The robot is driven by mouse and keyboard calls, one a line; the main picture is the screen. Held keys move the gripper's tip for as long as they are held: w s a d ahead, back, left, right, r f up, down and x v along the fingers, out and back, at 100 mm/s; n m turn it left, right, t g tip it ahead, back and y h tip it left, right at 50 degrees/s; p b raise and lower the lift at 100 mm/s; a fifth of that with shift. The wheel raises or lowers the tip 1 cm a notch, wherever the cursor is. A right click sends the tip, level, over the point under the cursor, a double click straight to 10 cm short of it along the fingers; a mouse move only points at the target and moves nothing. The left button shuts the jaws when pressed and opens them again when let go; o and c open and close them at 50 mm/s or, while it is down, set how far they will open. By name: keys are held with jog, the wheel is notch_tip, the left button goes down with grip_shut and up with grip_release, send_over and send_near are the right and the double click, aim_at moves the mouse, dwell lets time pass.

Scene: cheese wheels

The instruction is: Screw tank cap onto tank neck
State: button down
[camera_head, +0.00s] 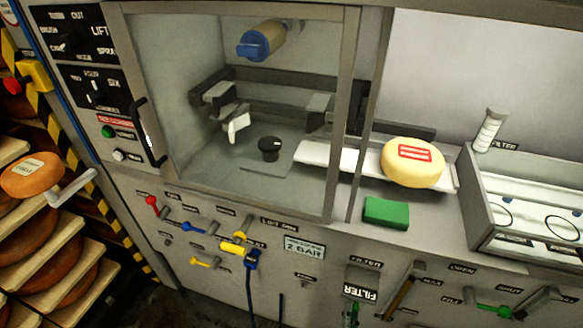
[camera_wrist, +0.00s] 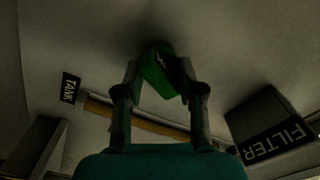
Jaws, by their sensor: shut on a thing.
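In the wrist view, my gripper (camera_wrist: 160,78) has its two dark fingers closed on either side of a green piece, the tank cap (camera_wrist: 157,68). The cap sits between the fingertips, tilted, with a dark mark on its lower right side. Behind it is a plain grey panel; the dim light does not show whether the cap touches anything. I cannot make out the tank neck.
A FILTER box (camera_wrist: 272,128) juts out at the right of the wrist view, near my right finger. The head view shows a yellow cheese wheel (camera_head: 412,163), a green block (camera_head: 387,213), the glass cabinet (camera_head: 347,60) and cheese racks (camera_head: 70,292) at left. Levers stud the front panel.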

jog(key=shift+m, duration=0.4)
jog(key=c, duration=0.6)
grip_release()
jog(key=v, duration=1.2)
jog(key=shift+r, duration=0.1)
jog(key=s+d+r+n+g+y, duration=0.1)
jog(key=s+r+n+y, duration=0.1)
jog(key=s+r+n, duration=0.5)
jog(key=s+d+r+n+g+y, duration=0.1)
jog(key=s+r+n, duration=0.7)
jog(key=s+r, duration=1.1)
notch_tip(320, 180, up, 5)
jog(key=d+y, duration=0.1)
jog(key=y, duration=0.1)
jog(key=shift+s+f+n+y, duration=0.2)
jog(key=shift+n+y, duration=0.1)
